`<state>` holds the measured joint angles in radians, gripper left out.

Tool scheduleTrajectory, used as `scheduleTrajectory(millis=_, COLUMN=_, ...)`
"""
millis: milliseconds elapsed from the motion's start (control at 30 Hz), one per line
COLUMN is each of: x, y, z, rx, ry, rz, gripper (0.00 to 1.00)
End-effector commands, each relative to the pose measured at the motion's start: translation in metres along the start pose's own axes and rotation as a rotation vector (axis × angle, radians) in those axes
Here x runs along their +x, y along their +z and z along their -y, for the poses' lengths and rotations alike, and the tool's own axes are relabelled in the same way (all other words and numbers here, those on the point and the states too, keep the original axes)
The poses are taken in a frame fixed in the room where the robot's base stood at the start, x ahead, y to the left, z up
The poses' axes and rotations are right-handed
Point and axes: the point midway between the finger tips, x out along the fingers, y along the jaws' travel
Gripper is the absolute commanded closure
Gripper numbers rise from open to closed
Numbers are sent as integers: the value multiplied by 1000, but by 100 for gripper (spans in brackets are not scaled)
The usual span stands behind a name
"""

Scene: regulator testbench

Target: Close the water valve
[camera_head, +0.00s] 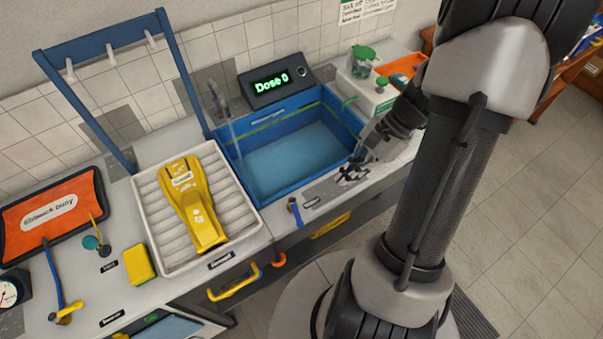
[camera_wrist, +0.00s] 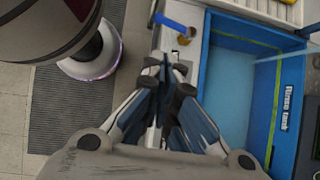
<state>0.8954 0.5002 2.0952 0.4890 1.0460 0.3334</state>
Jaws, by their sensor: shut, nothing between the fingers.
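A small blue lever (camera_head: 294,210) on a brass-coloured base stands on the counter's front strip, before the blue rinse tank (camera_head: 262,204). It looks like the water valve; the label beside it is too small to read. In the wrist view the blue lever (camera_wrist: 175,23) lies just beyond my fingertips, pointing up and left from its brass base. My gripper (camera_head: 350,174) is shut and empty, over the counter strip right of the lever and apart from it. It also shows in the wrist view (camera_wrist: 168,68). A thin water stream (camera_head: 233,132) falls from the tap (camera_head: 217,98).
A display (camera_head: 273,83) reading "Dose 0" stands behind the tank. A ribbed white tray (camera_head: 155,215) holding a yellow device (camera_head: 193,203) is left of the lever. A yellow handle (camera_head: 232,286) projects from the counter front. A white unit with green parts (camera_head: 367,95) stands at back right.

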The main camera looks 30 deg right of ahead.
Motion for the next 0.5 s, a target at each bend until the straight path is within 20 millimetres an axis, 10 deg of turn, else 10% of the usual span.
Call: scheduleTrajectory(millis=500, x=15, y=-34, z=-11, rx=176, ry=-52, rz=85, gripper=100)
